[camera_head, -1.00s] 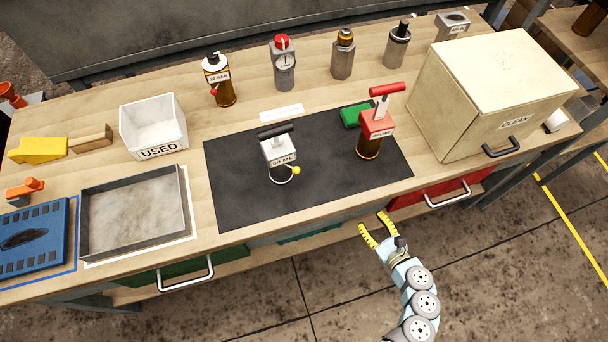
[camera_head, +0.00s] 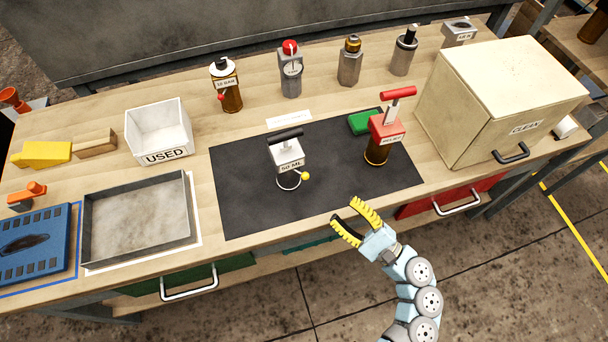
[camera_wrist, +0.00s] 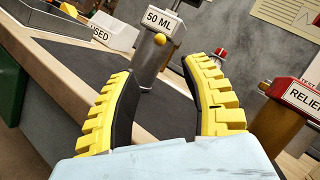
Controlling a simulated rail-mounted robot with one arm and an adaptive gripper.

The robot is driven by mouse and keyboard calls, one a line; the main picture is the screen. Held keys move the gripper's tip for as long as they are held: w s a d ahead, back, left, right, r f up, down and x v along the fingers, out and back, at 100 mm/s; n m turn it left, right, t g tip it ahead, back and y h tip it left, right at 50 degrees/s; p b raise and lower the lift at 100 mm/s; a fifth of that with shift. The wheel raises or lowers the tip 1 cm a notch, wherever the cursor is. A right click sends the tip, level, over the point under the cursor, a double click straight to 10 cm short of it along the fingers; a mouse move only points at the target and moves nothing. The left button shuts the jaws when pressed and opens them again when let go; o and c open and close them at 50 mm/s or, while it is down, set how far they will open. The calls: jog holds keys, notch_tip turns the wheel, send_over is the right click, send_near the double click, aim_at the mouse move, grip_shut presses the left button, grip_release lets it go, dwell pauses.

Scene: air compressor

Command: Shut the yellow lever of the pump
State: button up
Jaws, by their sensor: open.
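The pump is a grey cylinder with a white "50 ML" label (camera_head: 291,166) and a black top handle (camera_head: 286,135), upright on the black mat. Its yellow lever knob (camera_head: 306,175) sits on a thin curved rod at the pump's lower right side. In the wrist view the yellow knob (camera_wrist: 159,39) shows just under the label, beyond the gap between my fingers. My gripper (camera_head: 353,222) is open and empty, at the mat's front edge, to the right and in front of the pump. Its yellow ribbed fingers (camera_wrist: 163,95) are apart and touch nothing.
A red-topped "RELIEF" device (camera_head: 386,130) stands right of the pump on the mat (camera_head: 240,205), with a green block (camera_head: 362,122) behind it. The metal tray (camera_head: 140,222) and USED bin (camera_head: 158,132) are left. The CLEAN box (camera_head: 478,130) is right. Mat between gripper and pump is clear.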

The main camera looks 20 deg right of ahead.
aim_at(305, 173)
jog(key=b+x, duration=0.2)
jog(key=x, duration=1.1)
jog(key=shift+f, duration=0.1)
grip_shut()
